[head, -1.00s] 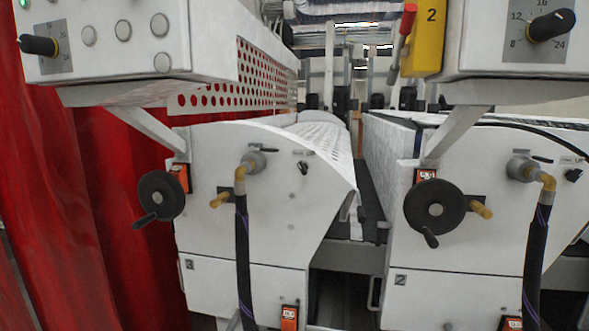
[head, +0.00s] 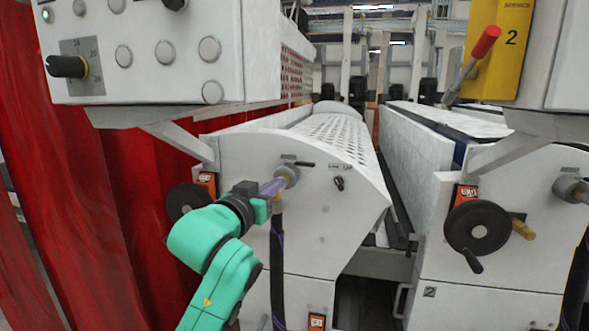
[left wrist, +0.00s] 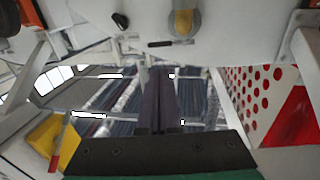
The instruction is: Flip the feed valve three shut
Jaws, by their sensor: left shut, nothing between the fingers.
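Feed valve three (head: 288,174) is a grey round fitting on the white front of unit 3. A short black lever (head: 303,164) lies roughly level just above it, and a dark hose hangs below. In the left wrist view the fitting (left wrist: 184,22) shows with a yellow part, and the black lever (left wrist: 172,43) lies crosswise near it. My left gripper (head: 277,186) is in front of the fitting in the head view and partly hides it. In the left wrist view its closed fingers (left wrist: 157,75) point toward the lever; I cannot tell whether they touch it. My right gripper is out of view.
A black handwheel (head: 187,202) is left of my forearm, partly hidden. A control box (head: 150,50) overhangs above. Unit 2 has its own handwheel (head: 478,228) at the right. Red curtains (head: 70,200) hang at the left. A dark gap separates the units.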

